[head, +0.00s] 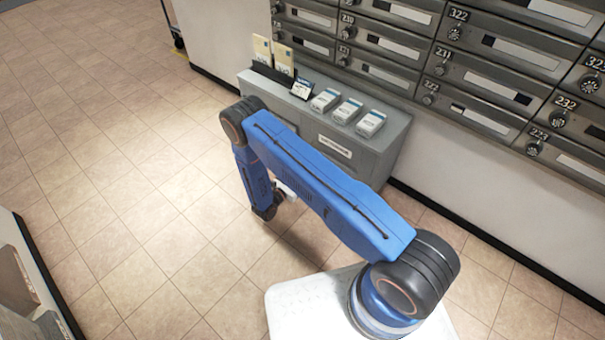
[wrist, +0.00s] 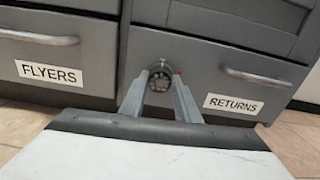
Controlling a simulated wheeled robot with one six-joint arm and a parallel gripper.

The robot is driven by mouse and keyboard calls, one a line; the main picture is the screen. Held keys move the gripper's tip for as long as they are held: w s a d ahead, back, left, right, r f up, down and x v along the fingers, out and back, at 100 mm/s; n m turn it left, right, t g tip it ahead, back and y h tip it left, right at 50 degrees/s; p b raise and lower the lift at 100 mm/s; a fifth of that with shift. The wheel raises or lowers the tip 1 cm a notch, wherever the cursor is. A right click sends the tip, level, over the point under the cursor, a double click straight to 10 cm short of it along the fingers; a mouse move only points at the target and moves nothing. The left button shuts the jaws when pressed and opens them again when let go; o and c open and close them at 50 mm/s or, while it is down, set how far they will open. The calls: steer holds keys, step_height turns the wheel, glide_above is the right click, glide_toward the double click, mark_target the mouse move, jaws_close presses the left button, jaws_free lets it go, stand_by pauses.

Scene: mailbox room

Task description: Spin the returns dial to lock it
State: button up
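The returns dial (wrist: 160,82) is a dark round knob on the grey drawer front in the wrist view. It sits left of the drawer's bar handle (wrist: 266,78) and the RETURNS label (wrist: 233,104). A small red spot shows at its upper right. My gripper (wrist: 161,80) is open, with its two grey fingers pointing at the dial. The dial appears between the fingertips; I cannot tell whether they touch it. In the head view the dial is out of sight, and my blue arm hides most of the gripper.
A FLYERS drawer (wrist: 100,62) with its own handle is at left. The grey cabinet (head: 392,150) carries several white boxes and a card holder on top. Numbered mailboxes (head: 395,42) line the wall above. The tiled floor (head: 130,190) at left is clear.

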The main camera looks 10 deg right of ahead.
steer(key=shift+m, duration=0.4)
steer(key=shift+s+f+m, duration=0.1)
steer(key=shift+f+m, duration=0.1)
steer(key=shift+m, duration=7.85)
steer(key=shift+f+m, duration=0.15)
steer(key=shift+m, duration=7.9)
steer(key=shift+m, duration=0.3)
steer(key=o, duration=1)
